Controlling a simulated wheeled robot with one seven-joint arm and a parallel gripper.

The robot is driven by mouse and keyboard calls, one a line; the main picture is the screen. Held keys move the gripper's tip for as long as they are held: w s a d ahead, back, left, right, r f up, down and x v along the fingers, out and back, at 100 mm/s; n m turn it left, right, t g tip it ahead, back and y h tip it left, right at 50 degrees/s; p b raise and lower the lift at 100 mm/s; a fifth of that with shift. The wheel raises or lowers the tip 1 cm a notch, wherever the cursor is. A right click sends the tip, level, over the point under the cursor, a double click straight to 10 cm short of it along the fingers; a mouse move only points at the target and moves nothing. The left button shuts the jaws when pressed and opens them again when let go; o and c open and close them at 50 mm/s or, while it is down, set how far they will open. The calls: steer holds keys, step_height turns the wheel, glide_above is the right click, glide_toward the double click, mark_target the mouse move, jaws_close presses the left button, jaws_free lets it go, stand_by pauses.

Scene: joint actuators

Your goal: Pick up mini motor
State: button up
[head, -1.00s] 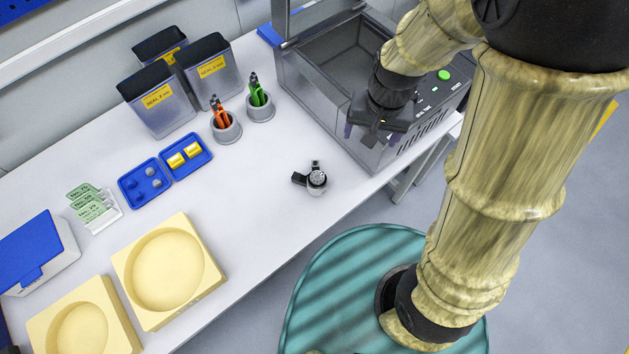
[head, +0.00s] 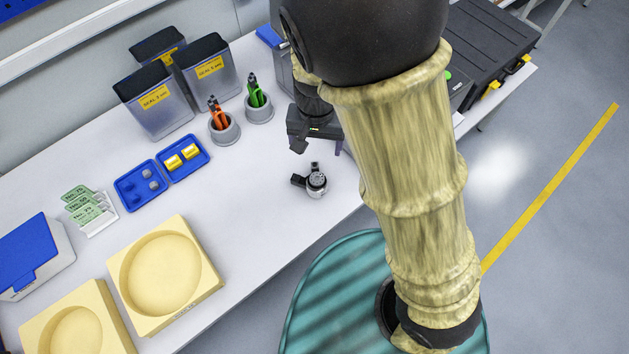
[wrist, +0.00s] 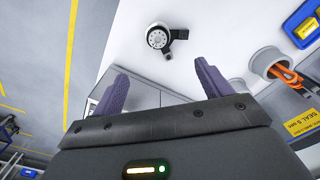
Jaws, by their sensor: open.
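The mini motor (head: 316,181) is a small silver, round-faced part with black fittings, standing on the white table near its front edge. It also shows in the wrist view (wrist: 158,38), beyond my fingertips and a little above the gap between them. My gripper (head: 318,146) is just behind the motor in the head view, partly hidden by my arm. In the wrist view its two purple fingers (wrist: 160,82) are spread wide with nothing between them. The motor is apart from the fingers.
Two grey cups (head: 224,128) with orange and green tools stand left of my gripper. Blue trays (head: 183,157), a cream mould (head: 165,270) and seal bins (head: 157,100) lie further left. A black case (head: 495,50) is at right. The table around the motor is clear.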

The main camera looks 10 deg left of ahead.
steer(key=b, duration=0.2)
glide_toward(317, 176)
step_height(317, 176, down, 6)
steer(key=shift+s+a+r, duration=0.15)
steer(key=shift+r, duration=0.1)
steer(key=shift+f, duration=2.65)
steer(key=c, duration=1)
steer(key=shift+r, duration=0.15)
steer(key=shift+c, duration=0.2)
step_height(317, 176, up, 10)
steer(key=shift+f+p, duration=0.1)
steer(key=shift+p, duration=0.65)
